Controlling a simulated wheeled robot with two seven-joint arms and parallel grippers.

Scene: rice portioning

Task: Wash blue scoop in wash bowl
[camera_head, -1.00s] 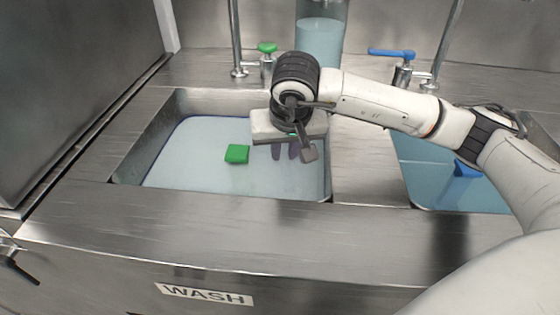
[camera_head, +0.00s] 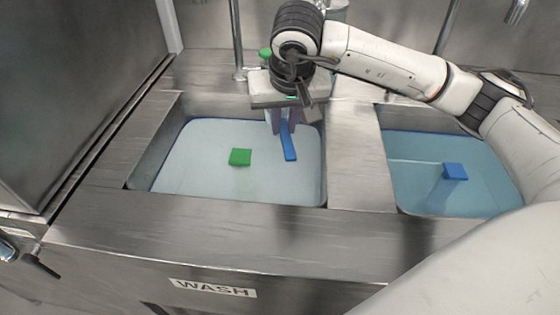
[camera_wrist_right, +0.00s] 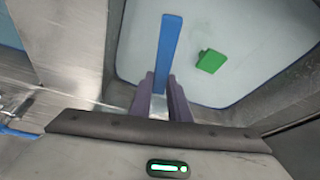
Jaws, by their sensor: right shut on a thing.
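The blue scoop shows as a long blue handle (camera_head: 288,142) over the left basin in the head view. Its handle also shows in the right wrist view (camera_wrist_right: 169,55). My right gripper (camera_head: 280,124) is shut on it, its purple fingers on either side of the handle. The scoop's head is hidden or cannot be made out. The wash bowl is the left sink basin (camera_head: 200,170), filled with pale soapy water, above the WASH label (camera_head: 213,288). My left gripper is not in view.
A green block-like piece (camera_head: 240,157) stands in the wash basin, left of the scoop. The right basin (camera_head: 420,180) holds bluer water and a blue piece (camera_head: 455,171). A steel divider (camera_head: 355,165) separates the basins.

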